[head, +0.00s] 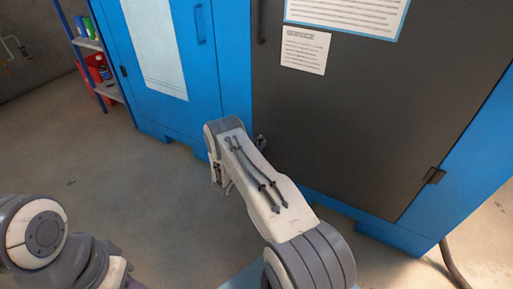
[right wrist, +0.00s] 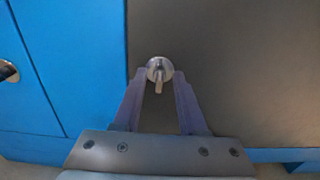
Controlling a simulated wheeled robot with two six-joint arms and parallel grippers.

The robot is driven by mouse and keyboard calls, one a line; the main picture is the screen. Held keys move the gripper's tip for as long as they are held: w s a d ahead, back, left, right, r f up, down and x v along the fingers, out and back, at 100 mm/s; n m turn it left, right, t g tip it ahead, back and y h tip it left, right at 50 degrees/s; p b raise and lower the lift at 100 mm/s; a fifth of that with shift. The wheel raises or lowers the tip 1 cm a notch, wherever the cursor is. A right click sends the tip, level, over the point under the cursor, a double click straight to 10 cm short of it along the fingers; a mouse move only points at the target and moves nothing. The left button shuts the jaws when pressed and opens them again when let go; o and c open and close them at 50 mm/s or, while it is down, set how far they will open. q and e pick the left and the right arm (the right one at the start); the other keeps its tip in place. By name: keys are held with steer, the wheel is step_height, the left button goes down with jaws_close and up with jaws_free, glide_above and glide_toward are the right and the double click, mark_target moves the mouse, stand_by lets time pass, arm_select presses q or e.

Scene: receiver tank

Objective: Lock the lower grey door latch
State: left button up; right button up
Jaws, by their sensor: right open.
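The grey door (head: 370,120) fills the right of the head view and stands flat in its blue frame. In the right wrist view, its lower latch (right wrist: 159,68) is a round metal disc with a short lever pointing down, near the door's left edge. My right gripper (right wrist: 159,82) is open, with one finger on each side of the latch lever. I cannot tell whether the fingers touch it. In the head view my right arm hides most of that gripper and the latch. My left gripper is out of view; only part of the left arm shows.
A blue door with a white sheet (head: 157,45) and a handle (head: 199,25) is left of the grey door. Another metal latch (right wrist: 8,71) shows at the left in the wrist view. A shelf (head: 90,45) stands farther left. The concrete floor (head: 110,170) is clear.

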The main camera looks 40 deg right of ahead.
steer(key=shift+d, duration=0.15)
jaws_close()
